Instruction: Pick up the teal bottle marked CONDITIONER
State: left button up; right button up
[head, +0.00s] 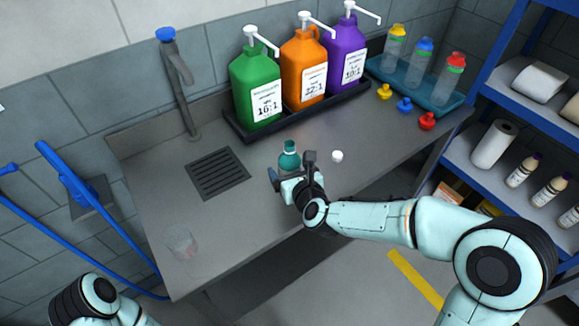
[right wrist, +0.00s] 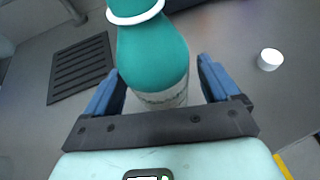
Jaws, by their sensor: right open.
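The teal bottle (head: 288,160) stands upright on the grey counter, right of the drain grate. In the right wrist view the teal bottle (right wrist: 153,55) shows a white ring near its top and a pale label low down, whose text I cannot read. My right gripper (head: 291,169) is open at the bottle, on its near side. In the right wrist view its two blue fingers (right wrist: 161,82) are spread on either side of the lower bottle, with visible gaps. The gripper hides the bottle's lower part in the head view. My left gripper is out of view.
A white cap (head: 337,156) lies right of the bottle. Green (head: 257,88), orange (head: 304,70) and purple (head: 346,50) pump jugs stand behind in a dark tray. A clear cup (head: 182,243) is at the front left. The counter around the drain grate (head: 217,173) is clear.

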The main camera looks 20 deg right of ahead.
jog(key=shift+w+f, duration=0.2)
jog(key=shift+w, duration=0.2)
jog(key=c, duration=1.2)
jog(key=shift+o, duration=0.2)
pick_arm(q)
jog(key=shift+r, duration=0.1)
pick_arm(e)
jog(key=shift+r, duration=0.25)
jog(key=shift+r, duration=0.75)
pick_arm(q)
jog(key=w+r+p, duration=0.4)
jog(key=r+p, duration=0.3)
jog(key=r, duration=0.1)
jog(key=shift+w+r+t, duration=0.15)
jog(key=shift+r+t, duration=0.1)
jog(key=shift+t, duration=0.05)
pick_arm(e)
notch_tip(320, 180, up, 18)
